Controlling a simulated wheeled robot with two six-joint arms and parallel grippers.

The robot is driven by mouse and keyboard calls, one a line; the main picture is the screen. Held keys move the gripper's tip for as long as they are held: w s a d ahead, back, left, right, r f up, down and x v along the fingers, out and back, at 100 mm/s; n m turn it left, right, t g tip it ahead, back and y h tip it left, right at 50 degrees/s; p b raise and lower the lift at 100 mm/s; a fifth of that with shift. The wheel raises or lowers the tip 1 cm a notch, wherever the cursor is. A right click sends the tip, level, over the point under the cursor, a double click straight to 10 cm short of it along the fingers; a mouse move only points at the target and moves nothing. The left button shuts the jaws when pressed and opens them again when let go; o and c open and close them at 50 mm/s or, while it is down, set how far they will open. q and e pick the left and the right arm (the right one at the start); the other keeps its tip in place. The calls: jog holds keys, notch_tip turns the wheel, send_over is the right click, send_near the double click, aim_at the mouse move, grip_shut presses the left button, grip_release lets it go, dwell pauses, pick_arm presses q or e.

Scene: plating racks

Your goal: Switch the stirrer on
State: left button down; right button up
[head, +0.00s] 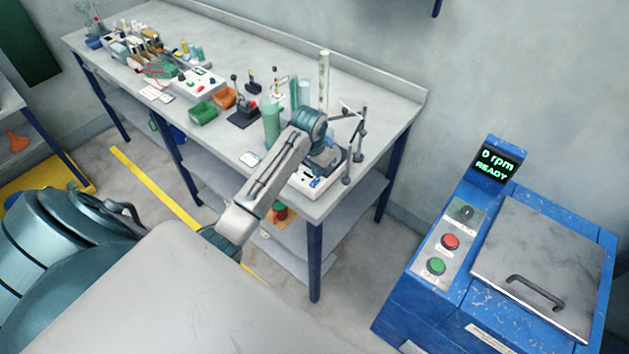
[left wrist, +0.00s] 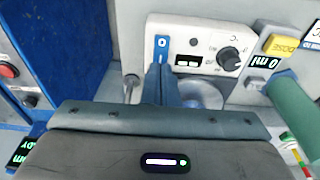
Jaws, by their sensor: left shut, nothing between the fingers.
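The stirrer (head: 307,186) is a white box at the front right corner of the grey bench. In the left wrist view its white front panel (left wrist: 208,50) has a dark dial (left wrist: 229,58) and a blue plate (left wrist: 162,48) with a white mark, apparently a switch. My left gripper (left wrist: 163,70) is shut and empty. Its blue fingertips are at the lower end of the blue plate; I cannot tell whether they touch it. In the head view my arm hides the fingertips and part of the stirrer. My right gripper is not in view.
A green cylinder (head: 271,127) stands beside my arm; metal stand rods (head: 348,160) rise at the bench corner. A yellow-labelled dosing device (left wrist: 281,45) is close on the right in the wrist view. A blue machine (head: 490,260) with red and green buttons stands right of the bench.

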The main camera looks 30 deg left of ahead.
aim_at(316, 179)
pick_arm(q)
jog(key=shift+f, duration=0.9)
dwell(0.5)
jog(key=shift+r+p, duration=0.45)
jog(key=shift+r, duration=3.1)
